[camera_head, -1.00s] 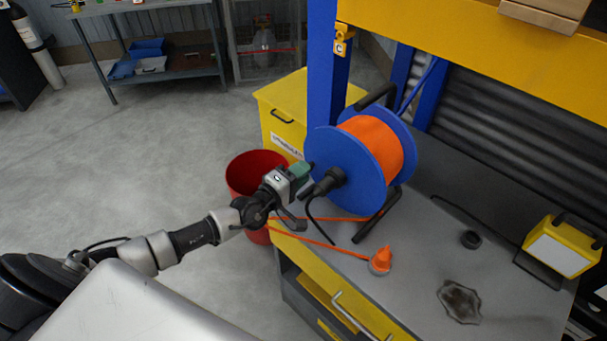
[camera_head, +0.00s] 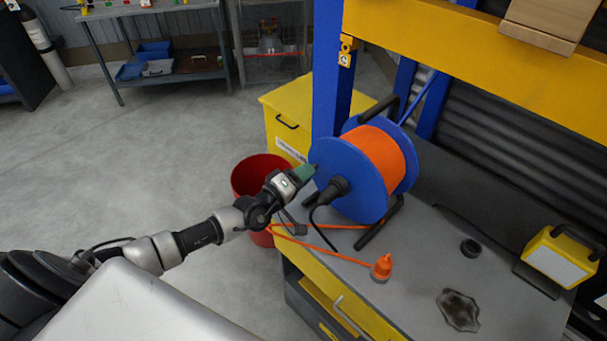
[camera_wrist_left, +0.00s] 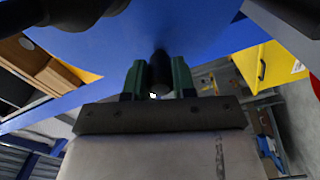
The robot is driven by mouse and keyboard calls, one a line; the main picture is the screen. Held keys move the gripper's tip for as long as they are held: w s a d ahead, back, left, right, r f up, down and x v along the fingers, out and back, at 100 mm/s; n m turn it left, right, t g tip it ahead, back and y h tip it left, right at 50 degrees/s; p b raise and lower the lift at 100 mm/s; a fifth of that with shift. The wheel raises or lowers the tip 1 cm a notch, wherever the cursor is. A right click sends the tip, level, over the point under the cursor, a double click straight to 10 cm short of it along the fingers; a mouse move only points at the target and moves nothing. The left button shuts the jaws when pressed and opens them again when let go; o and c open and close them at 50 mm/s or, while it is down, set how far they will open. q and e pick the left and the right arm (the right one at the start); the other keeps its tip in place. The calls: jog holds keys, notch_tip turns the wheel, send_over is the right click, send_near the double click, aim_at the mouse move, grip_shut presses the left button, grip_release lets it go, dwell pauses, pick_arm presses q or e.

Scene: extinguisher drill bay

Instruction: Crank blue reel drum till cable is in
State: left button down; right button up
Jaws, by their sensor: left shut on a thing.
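The blue reel drum (camera_head: 352,181) stands on the grey bench in a black frame, wound with orange cable (camera_head: 378,155). My left gripper (camera_head: 311,171), with green fingers, is at the left rim of its near face. In the left wrist view, the gripper (camera_wrist_left: 158,78) is shut on a dark crank handle (camera_wrist_left: 160,66) in front of the blue face (camera_wrist_left: 130,38). A black plug with a black lead (camera_head: 331,191) sits near the drum's middle. Unwound orange cable (camera_head: 318,243) loops past the bench's front edge to an orange plug (camera_head: 382,267) on the bench. My right gripper is not seen.
A red bin (camera_head: 258,172) stands on the floor behind my left wrist, beside a yellow chest (camera_head: 290,118). A blue post (camera_head: 328,75) rises close behind the drum.

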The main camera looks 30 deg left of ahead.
pick_arm(q)
jog(key=c, duration=0.9)
grip_release()
jog(key=shift+s, duration=0.15)
jog(key=shift+b+v, duration=0.5)
jog(key=shift+v, duration=4.8)
